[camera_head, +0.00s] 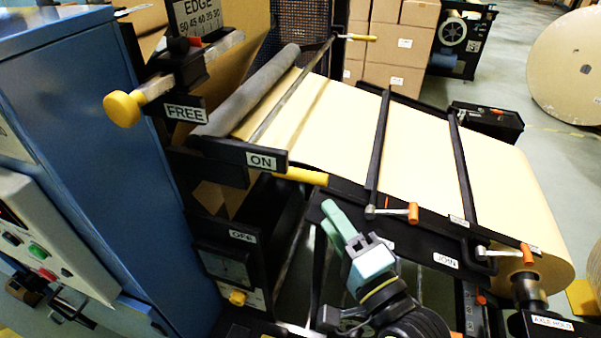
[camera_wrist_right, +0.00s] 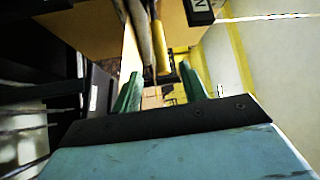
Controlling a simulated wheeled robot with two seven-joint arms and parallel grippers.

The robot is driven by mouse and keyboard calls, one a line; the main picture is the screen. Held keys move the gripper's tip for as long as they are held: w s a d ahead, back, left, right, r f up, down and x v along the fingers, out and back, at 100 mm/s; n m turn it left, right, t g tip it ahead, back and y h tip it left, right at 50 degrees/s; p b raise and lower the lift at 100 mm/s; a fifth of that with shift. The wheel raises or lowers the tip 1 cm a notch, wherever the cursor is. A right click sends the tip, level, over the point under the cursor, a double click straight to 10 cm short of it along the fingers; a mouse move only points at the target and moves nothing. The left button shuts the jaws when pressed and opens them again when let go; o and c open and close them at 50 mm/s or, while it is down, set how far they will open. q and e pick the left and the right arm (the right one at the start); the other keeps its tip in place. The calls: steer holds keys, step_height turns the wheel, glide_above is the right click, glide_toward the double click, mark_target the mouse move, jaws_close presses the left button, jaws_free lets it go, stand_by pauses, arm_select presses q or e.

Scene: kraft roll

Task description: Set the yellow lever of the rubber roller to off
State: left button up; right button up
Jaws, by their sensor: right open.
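The rubber roller (camera_head: 255,90) is a grey cylinder lying across the start of the kraft web. Its yellow lever (camera_head: 300,176) sticks out to the right beside the ON label (camera_head: 261,161); the OFF label (camera_head: 242,236) is lower on the black frame. My right gripper (camera_head: 332,217) is below and slightly right of the lever, apart from it, with its green fingers pointing up toward it. In the right wrist view, the open, empty fingers (camera_wrist_right: 160,92) stand apart, and the yellow lever (camera_wrist_right: 162,45) shows ahead between them. My left gripper is not in view.
A blue cabinet (camera_head: 110,150) stands close on the left. A yellow knob (camera_head: 122,109) is by the FREE label. Black crossbars with orange-tipped handles (camera_head: 413,212) span the kraft paper (camera_head: 420,160) on the right. Stacked cartons (camera_head: 395,50) stand behind.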

mark_target(305, 182)
steer(key=p+x, duration=0.1)
steer(key=x, duration=1)
steer(key=shift+w+a, duration=0.1)
steer(key=shift+w, duration=0.15)
steer(key=shift+c, duration=0.2)
jaws_close()
